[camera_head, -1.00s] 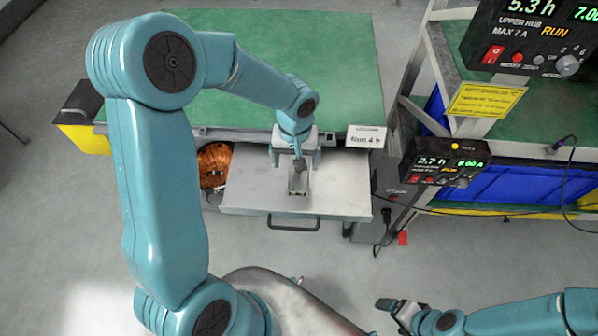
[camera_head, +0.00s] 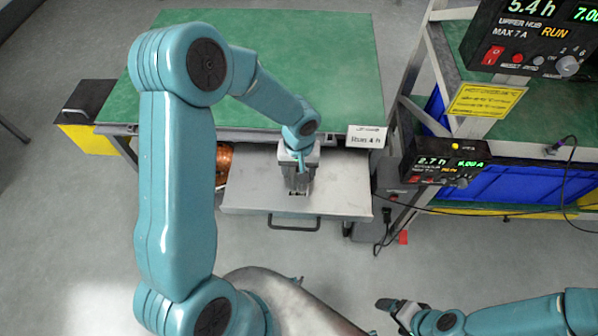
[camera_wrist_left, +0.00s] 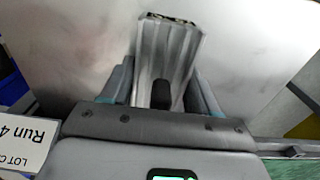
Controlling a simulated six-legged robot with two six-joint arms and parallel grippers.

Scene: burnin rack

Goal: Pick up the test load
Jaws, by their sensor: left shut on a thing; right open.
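The test load is a grey, ribbed metal block (camera_wrist_left: 172,48) with a dark end face, seen in the left wrist view. My left gripper (camera_head: 298,178) is shut on it, with one finger on each side. In the head view the gripper points down over the open metal drawer (camera_head: 345,190), and the block shows only in part between the fingers. I cannot tell whether the block touches the drawer floor. My right gripper (camera_head: 390,306) is open and empty, low over the grey floor at the bottom right.
The drawer sits under a green-topped bench (camera_head: 330,60); a copper-coloured coil (camera_head: 224,158) is beside it. A "Run 4 h" card (camera_head: 366,137) stands at the bench edge. A rack with an upper hub (camera_head: 525,35), a lower hub (camera_head: 445,165) and cables is at the right.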

